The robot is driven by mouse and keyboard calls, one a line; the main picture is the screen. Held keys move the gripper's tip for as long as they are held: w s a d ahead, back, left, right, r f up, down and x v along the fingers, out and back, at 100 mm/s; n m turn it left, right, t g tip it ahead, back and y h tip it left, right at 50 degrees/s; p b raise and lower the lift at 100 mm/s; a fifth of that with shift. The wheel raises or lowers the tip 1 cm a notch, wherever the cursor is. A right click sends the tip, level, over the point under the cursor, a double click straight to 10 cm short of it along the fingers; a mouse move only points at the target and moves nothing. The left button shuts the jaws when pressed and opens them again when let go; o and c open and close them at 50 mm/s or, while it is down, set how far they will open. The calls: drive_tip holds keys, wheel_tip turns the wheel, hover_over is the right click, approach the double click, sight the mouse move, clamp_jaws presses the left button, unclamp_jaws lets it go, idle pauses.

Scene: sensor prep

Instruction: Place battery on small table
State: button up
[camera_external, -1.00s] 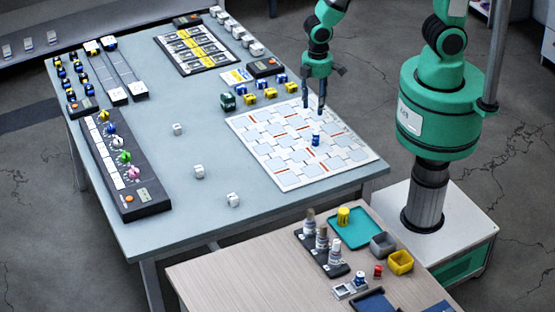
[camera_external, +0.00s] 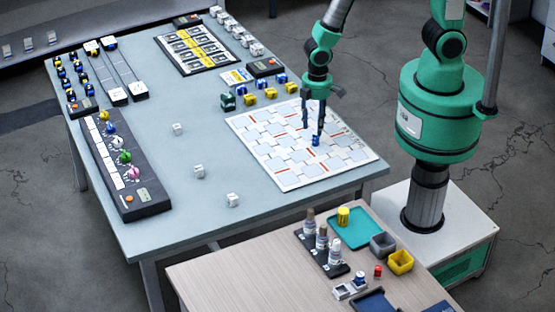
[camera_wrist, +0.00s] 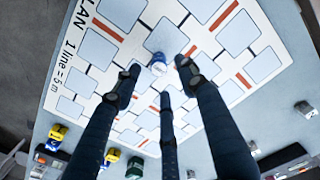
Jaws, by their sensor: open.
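A small blue piece with a pale top (camera_external: 316,141) stands on the white floor-plan board (camera_external: 284,182); it may be the battery, but I cannot tell for sure. It also shows in the wrist view (camera_wrist: 157,65). My gripper (camera_external: 313,130) is open and points down over the board, with its fingertips close above and around the blue piece. The small wooden table (camera_external: 235,268) is at the front right, apart from my gripper.
The small table bears a teal tray (camera_external: 367,234) with a yellow cylinder (camera_external: 343,216), a bottle rack (camera_external: 321,253), a grey bin (camera_external: 382,244) and a yellow bin (camera_external: 400,262). Yellow and blue blocks stand behind the board. White cubes lie on the large grey table (camera_external: 165,215), whose middle is mostly clear.

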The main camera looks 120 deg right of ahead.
sight(314, 139)
drive_tip(key=shift+f, duration=0.15)
drive_tip(key=shift+s+f+b, duration=0.1)
drive_tip(key=shift+f+b, duration=0.45)
drive_tip(key=shift+f, duration=2)
clamp_jaws()
